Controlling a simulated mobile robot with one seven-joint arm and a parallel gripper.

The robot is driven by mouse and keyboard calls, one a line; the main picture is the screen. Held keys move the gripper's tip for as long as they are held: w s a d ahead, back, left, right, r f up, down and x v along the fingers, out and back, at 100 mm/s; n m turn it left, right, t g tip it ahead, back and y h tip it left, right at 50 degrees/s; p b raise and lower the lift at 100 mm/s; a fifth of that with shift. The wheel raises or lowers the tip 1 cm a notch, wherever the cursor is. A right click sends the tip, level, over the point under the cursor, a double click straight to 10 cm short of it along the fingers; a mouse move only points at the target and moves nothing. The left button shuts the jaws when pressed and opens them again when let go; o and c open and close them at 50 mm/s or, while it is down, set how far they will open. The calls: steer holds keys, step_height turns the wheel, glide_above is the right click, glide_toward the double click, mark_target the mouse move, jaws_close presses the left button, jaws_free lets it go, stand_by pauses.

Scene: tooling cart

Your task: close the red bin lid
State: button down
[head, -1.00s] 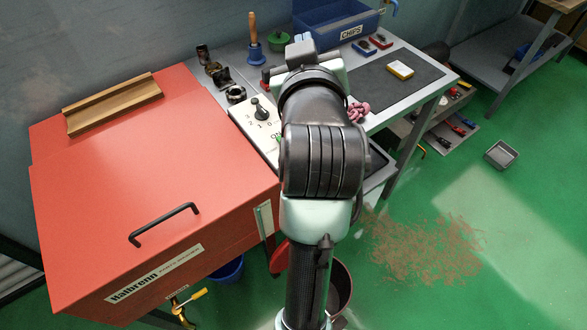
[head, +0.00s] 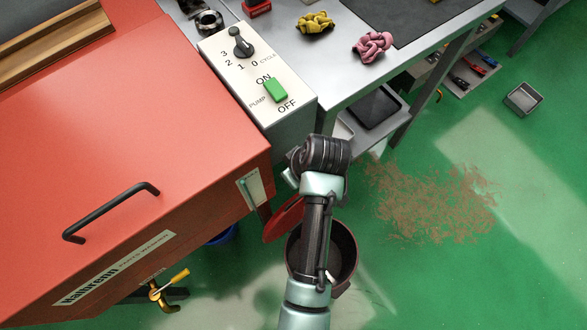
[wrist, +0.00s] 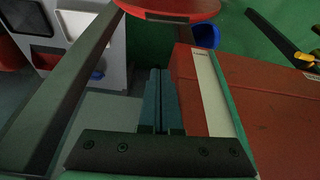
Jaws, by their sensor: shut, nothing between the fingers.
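The red bin lid (head: 281,222) stands raised at the upper left rim of a round dark bin (head: 347,252) on the floor. The bin's mouth is open, and my arm covers its middle. In the wrist view, part of the red lid (wrist: 168,7) shows at the top edge, beyond the fingertips. My gripper (wrist: 160,75) is shut and empty, apart from the lid in that view. In the head view my arm hides most of the gripper.
A red parts washer (head: 110,150) with a black handle fills the left. A control box (head: 285,118) and workbench (head: 345,75) stand above my arm; a bench leg (wrist: 65,90) runs diagonally in the wrist view. Brown debris (head: 430,200) lies on open green floor at right.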

mark_target(292, 209)
step_height(292, 209, down, 9)
steer(key=shift+s+a+r+b, duration=0.1)
steer(key=shift+s+b, duration=0.05)
steer(key=shift+b, duration=0.7)
steer(key=shift+s+d, duration=0.4)
